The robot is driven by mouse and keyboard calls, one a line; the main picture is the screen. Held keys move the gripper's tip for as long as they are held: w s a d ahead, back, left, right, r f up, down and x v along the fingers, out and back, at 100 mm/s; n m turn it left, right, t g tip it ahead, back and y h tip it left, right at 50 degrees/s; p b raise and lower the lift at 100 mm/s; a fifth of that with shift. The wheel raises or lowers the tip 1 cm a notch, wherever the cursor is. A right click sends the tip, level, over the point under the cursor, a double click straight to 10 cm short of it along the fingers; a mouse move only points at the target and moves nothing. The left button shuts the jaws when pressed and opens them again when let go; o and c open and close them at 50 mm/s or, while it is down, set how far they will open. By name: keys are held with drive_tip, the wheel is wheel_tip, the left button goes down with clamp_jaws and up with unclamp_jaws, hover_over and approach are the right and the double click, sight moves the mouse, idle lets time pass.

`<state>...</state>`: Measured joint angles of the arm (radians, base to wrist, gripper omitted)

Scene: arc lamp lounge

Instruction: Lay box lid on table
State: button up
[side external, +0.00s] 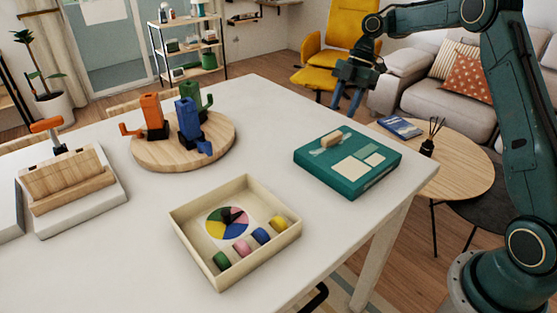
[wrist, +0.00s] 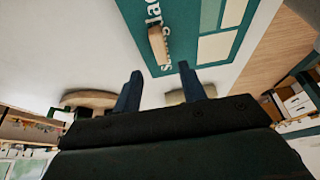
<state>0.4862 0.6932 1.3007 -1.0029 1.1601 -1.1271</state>
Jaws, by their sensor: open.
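The teal box lid (side external: 373,178) has pale rectangles and lettering on top and a small wooden handle (side external: 331,139). It lies flat near the right edge of the white table (side external: 130,255); whether a box bottom is under it I cannot tell. In the wrist view the lid (wrist: 208,50) is at the top, with its wooden handle (wrist: 158,45) just beyond my fingertips. My gripper (side external: 345,103) is open and empty, pointing down above the lid's far side and apart from it. It also shows in the wrist view (wrist: 160,73).
An open cream tray (side external: 178,231) with a colour wheel and several coloured discs stands at the front. A round wooden board (side external: 165,158) holds orange, blue and green pieces. A wooden holder (side external: 75,190) is at left. Bare table lies between the board and the lid.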

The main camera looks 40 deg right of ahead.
drive_tip(key=shift+s+a+r, duration=0.15)
drive_tip(key=shift+a+r, duration=0.2)
drive_tip(key=shift+r, duration=0.15)
drive_tip(key=s+a+r+m+t+h, duration=0.2)
drive_tip(key=s+a+r+m+t, duration=0.1)
drive_tip(key=s+a+r+m, duration=0.75)
drive_tip(key=s+a+f+m+t+h, duration=0.1)
drive_tip(key=s+m, duration=0.6)
drive_tip(key=s, duration=1.3)
drive_tip(key=shift+s+a+f+t+h, duration=0.2)
drive_tip(key=shift+f+t+h, duration=0.25)
drive_tip(key=shift+t+h, duration=0.3)
